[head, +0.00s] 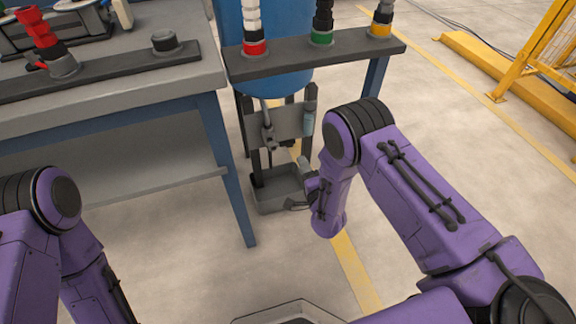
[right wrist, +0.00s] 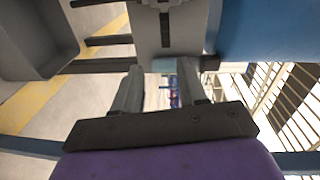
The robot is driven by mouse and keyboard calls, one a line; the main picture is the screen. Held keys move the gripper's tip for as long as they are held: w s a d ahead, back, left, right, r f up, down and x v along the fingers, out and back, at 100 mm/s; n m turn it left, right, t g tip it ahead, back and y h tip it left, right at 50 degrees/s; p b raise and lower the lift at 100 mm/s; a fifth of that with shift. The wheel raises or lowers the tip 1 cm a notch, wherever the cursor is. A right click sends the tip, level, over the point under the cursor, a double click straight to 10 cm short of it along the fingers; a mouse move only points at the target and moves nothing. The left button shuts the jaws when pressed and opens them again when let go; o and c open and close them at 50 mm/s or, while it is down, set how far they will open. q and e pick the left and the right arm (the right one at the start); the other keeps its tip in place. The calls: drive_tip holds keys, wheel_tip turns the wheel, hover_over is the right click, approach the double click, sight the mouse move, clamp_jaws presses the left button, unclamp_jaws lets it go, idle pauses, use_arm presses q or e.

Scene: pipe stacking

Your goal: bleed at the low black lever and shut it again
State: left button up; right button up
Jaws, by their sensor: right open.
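A dark valve fitting (head: 268,138), with what looks like the low black lever, sits on a grey plate (head: 290,122) under the blue tank (head: 265,60). In the right wrist view the plate (right wrist: 185,32) carries a dark part (right wrist: 165,25) ahead of the fingers; I cannot tell which way the lever is turned. A pale blue cylinder (head: 308,123) hangs at the plate's right edge. My right gripper (head: 304,171) is open and empty, beside the tray and below the cylinder. Its two fingers show apart in the wrist view (right wrist: 160,75). My left gripper is out of view.
A grey open tray (head: 282,200) stands on the floor below the valve, between dark legs. A workbench (head: 160,85) is at the left. A rack (head: 320,56) with red, green and yellow collared pipes stands above. Open floor lies right, before a yellow fence (head: 525,75).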

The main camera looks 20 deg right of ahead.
sight(289, 144)
drive_tip(key=shift+m+t, duration=0.5)
drive_tip(key=w+b, duration=0.1)
drive_tip(key=w, duration=0.2)
drive_tip(key=w+a+b, duration=0.1)
drive_tip(key=w, duration=0.3)
drive_tip(key=w+b, duration=0.1)
drive_tip(key=w, duration=0.3)
drive_tip(key=shift+w+a+f+b, duration=0.15)
drive_tip(key=shift+w+a+b, duration=0.05)
drive_tip(key=shift+b, duration=0.15)
drive_tip(key=shift+w, duration=0.4)
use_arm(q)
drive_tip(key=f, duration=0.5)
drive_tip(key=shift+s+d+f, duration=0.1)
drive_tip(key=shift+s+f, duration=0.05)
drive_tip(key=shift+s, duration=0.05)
use_arm(e)
clamp_jaws()
